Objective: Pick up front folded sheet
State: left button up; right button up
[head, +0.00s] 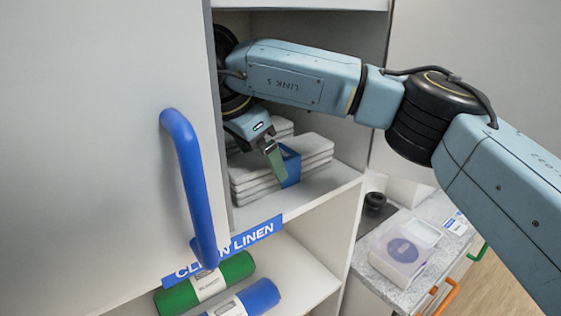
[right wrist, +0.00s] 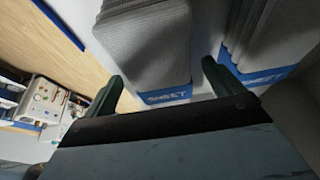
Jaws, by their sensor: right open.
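The front folded sheet (head: 312,152) is a thick white folded stack with a blue band, lying on the cabinet shelf. In the right wrist view the front sheet (right wrist: 150,45) shows its blue "SHEET" label between my fingers. In the right wrist view the gripper (right wrist: 162,82) is open, one green finger on each side of the sheet; contact cannot be told. A second folded sheet (right wrist: 255,35) lies beside it, deeper in the cabinet. My left gripper is out of view.
A cabinet door with a blue handle (head: 190,180) fills the left of the head view. The shelf (head: 320,188) carries a "CLEAN LINEN" label. Green (head: 230,270) and blue (head: 258,298) rolls lie below.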

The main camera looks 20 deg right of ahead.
aim_at(281, 151)
jog(key=shift+w+d, duration=0.2)
jog(key=shift+d, duration=0.25)
jog(key=d, duration=0.1)
jog(key=w+d, duration=0.1)
jog(key=shift+d+p, duration=0.3)
jog(key=shift+w+d+f+p, duration=0.1)
jog(key=shift+d+f+p, duration=0.1)
jog(key=shift+d+f, duration=0.25)
jog(key=shift+d+f+p, duration=0.15)
jog(key=shift+d+f, duration=0.1)
jog(key=shift+f, duration=0.3)
jog(key=shift+w+f, duration=0.1)
jog(key=shift+f, duration=0.3)
jog(key=c, duration=1.3)
jog(key=shift+r, duration=0.1)
jog(key=shift+c, duration=0.2)
